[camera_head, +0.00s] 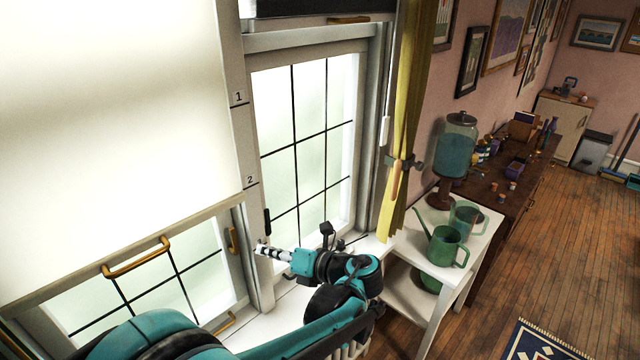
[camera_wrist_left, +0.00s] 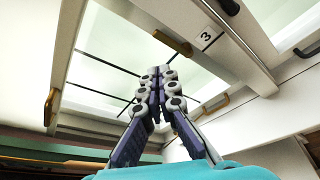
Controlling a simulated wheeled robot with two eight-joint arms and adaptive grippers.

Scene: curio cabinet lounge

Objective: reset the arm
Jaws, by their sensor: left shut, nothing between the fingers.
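My left arm, teal and black, reaches in from the bottom left of the head view. My left gripper (camera_head: 264,249) is shut and empty in front of the post between the window sashes. In the left wrist view the gripper's fingers (camera_wrist_left: 157,75) meet, with the window frame behind them. The left gripper looks close to the post, but I cannot tell whether it touches. My right gripper is out of view.
A lowered window sash with a brass handle (camera_head: 137,257) stands at left. A yellow curtain (camera_head: 404,130) hangs to the right. A white stand (camera_head: 465,262) holds a green watering can (camera_head: 446,247). A glass dispenser (camera_head: 455,148) stands behind. Wooden floor lies open at right.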

